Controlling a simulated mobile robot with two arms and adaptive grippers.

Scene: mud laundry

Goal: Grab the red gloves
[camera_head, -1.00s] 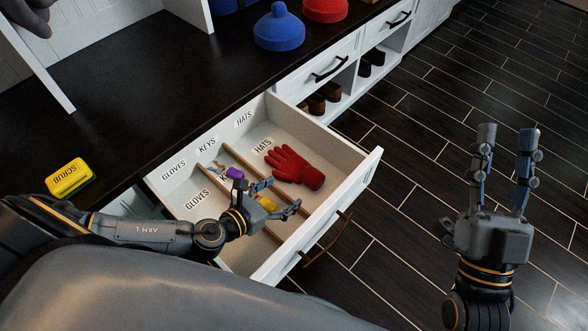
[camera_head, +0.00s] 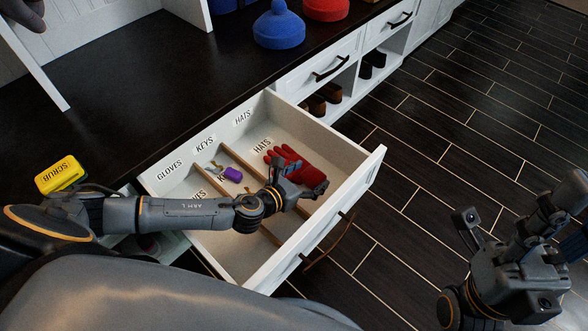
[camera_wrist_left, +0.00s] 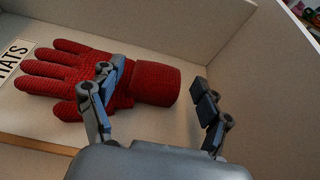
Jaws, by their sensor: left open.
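A red knitted glove (camera_head: 284,155) lies in the hats compartment of the open white drawer (camera_head: 366,172). It also shows in the left wrist view (camera_wrist_left: 150,82), fingers to the left and cuff to the right. Only one red glove shows. My left gripper (camera_head: 302,178) is over the cuff end and hides part of it in the head view. In the left wrist view its fingers (camera_wrist_left: 160,115) are spread apart, one over the glove's palm and one past the cuff. My right gripper (camera_head: 510,225) is out over the floor at the right; its opening is unclear.
Wooden dividers (camera_head: 238,167) split the drawer into labelled compartments. A purple key tag (camera_head: 232,174) with keys lies in the middle one.

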